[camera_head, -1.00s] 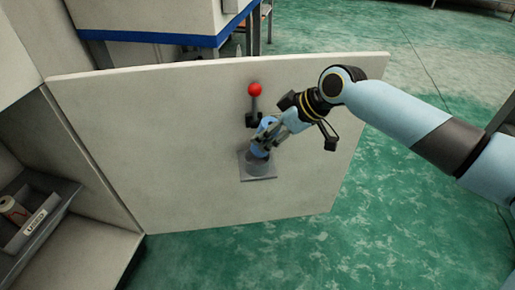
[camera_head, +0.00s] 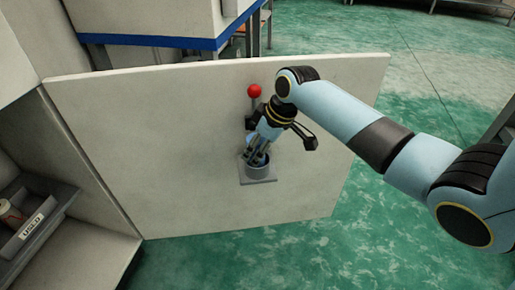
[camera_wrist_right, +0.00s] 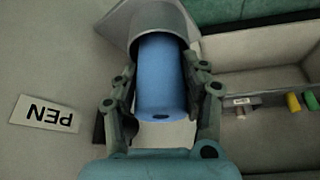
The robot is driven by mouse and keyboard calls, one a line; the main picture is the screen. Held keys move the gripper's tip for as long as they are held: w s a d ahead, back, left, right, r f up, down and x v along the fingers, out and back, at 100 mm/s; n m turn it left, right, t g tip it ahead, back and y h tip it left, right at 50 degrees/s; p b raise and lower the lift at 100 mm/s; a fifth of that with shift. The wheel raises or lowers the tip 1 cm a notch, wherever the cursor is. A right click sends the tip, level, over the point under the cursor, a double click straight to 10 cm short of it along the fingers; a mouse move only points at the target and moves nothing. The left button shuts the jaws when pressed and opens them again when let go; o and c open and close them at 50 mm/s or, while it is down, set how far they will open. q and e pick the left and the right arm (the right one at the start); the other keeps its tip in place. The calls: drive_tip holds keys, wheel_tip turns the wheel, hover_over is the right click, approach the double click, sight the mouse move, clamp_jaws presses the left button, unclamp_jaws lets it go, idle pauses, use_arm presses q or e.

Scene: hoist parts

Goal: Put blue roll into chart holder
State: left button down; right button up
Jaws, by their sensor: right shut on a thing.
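My left gripper is not in view.
A dark labelled tray (camera_head: 38,222) is at lower left. The right wrist view shows a PEN label (camera_wrist_right: 44,113) and a pale compartment with green and yellow items (camera_wrist_right: 292,102).

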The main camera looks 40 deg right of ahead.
drive_tip(key=shift+f, duration=0.1)
drive_tip(key=shift+f, duration=0.25)
drive_tip(key=shift+s+f, duration=0.2)
drive_tip(key=shift+f, duration=0.05)
drive_tip(key=o, duration=1.3)
drive_tip(key=shift+w+f, duration=0.1)
drive_tip(key=shift+f, duration=0.1)
drive_tip(key=shift+r, duration=0.15)
